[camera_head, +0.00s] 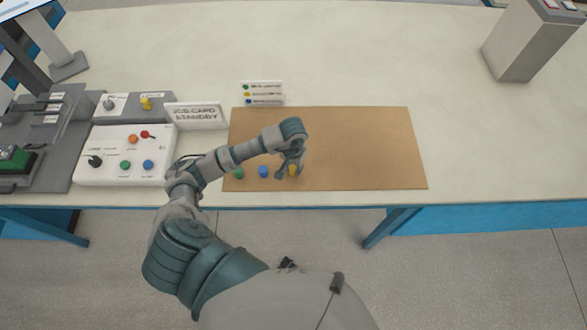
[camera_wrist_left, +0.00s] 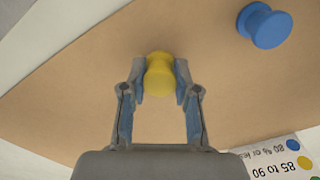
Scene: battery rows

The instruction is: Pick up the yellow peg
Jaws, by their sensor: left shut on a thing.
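The yellow peg (camera_head: 293,170) is on the brown mat (camera_head: 370,150), near its front edge. My left gripper (camera_head: 287,173) is over it. In the left wrist view the yellow peg (camera_wrist_left: 160,75) is between the two fingertips of my left gripper (camera_wrist_left: 160,80), which are shut on its sides. I cannot tell whether the peg is lifted off the mat. My right gripper is not in view.
A blue peg (camera_head: 263,172) and a green peg (camera_head: 238,172) stand left of the yellow one. A small sign (camera_head: 262,93) stands behind the mat. A control panel (camera_head: 125,155) is at left. The mat's right half is clear.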

